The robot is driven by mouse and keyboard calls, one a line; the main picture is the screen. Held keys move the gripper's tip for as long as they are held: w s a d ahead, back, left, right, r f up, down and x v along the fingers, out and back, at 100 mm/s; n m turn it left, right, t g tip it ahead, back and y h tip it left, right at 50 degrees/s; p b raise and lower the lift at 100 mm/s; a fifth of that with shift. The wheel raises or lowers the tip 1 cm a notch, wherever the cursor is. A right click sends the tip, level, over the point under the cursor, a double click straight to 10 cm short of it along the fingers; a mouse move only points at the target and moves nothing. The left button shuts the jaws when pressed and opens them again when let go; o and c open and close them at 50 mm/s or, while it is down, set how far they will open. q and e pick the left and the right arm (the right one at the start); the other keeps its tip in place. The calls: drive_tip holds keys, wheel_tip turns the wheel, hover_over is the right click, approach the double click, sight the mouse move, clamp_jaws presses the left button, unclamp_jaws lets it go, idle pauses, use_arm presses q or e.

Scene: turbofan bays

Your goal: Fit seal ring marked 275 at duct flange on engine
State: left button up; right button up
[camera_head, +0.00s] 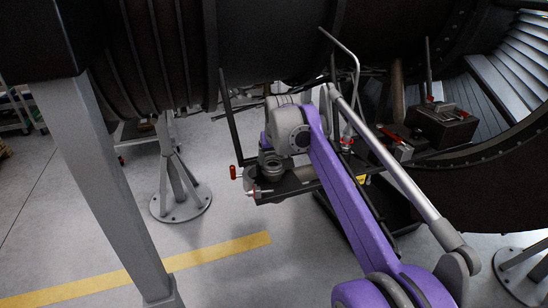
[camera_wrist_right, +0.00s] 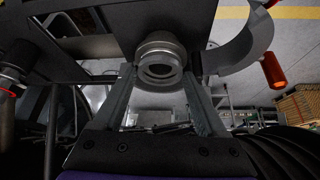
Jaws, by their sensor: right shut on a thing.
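My right gripper (camera_head: 268,152) is at the left part of a dark tray (camera_head: 300,187) under the engine (camera_head: 270,40). In the right wrist view, my right gripper (camera_wrist_right: 160,78) is shut on a grey stepped ring part (camera_wrist_right: 160,52), which lies between its two fingers. The grey ring part also shows in the head view (camera_head: 271,168), at the tray's left end. No marking such as 275 can be read on it. I cannot make out the duct flange for certain. My left gripper is not in view.
A dark box with tools (camera_head: 441,126) stands to the right. A grey stand (camera_head: 177,185) and a grey post (camera_head: 100,190) are at the left. The floor between them is clear.

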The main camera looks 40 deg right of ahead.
drive_tip(key=shift+f, duration=0.45)
drive_tip(key=o, duration=1.5)
drive_tip(key=v, duration=1.1)
drive_tip(key=shift+f, duration=0.1)
